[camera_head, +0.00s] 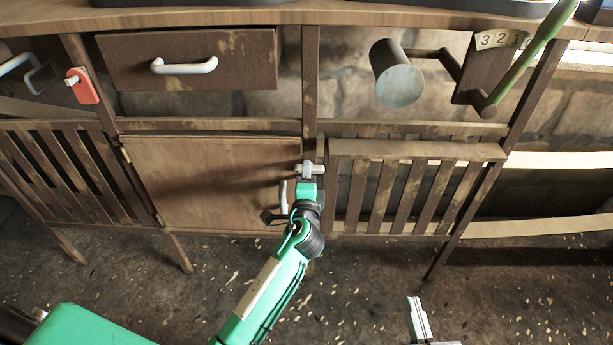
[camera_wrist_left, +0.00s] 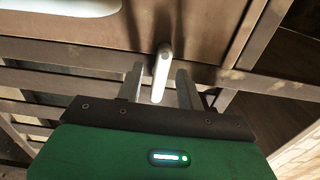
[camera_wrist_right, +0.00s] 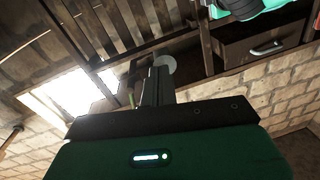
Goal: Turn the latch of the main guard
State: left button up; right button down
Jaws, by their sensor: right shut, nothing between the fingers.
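The main guard appears to be the brown wooden door (camera_head: 215,180) with a pale handle (camera_head: 283,197), in the middle of the frame. Its latch (camera_wrist_left: 162,72) is a small pale lever at the door's edge.
A drawer (camera_head: 190,62) is above the door. A red tag (camera_head: 82,86) hangs at left. A grey cylinder (camera_head: 400,86) and a green lever (camera_head: 530,55) by a numbered plate (camera_head: 497,40) are upper right. Slatted panels (camera_head: 415,150) flank the door. The floor in front is clear.

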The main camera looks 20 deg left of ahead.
pick_arm(q)
jog(key=shift+s, duration=0.1)
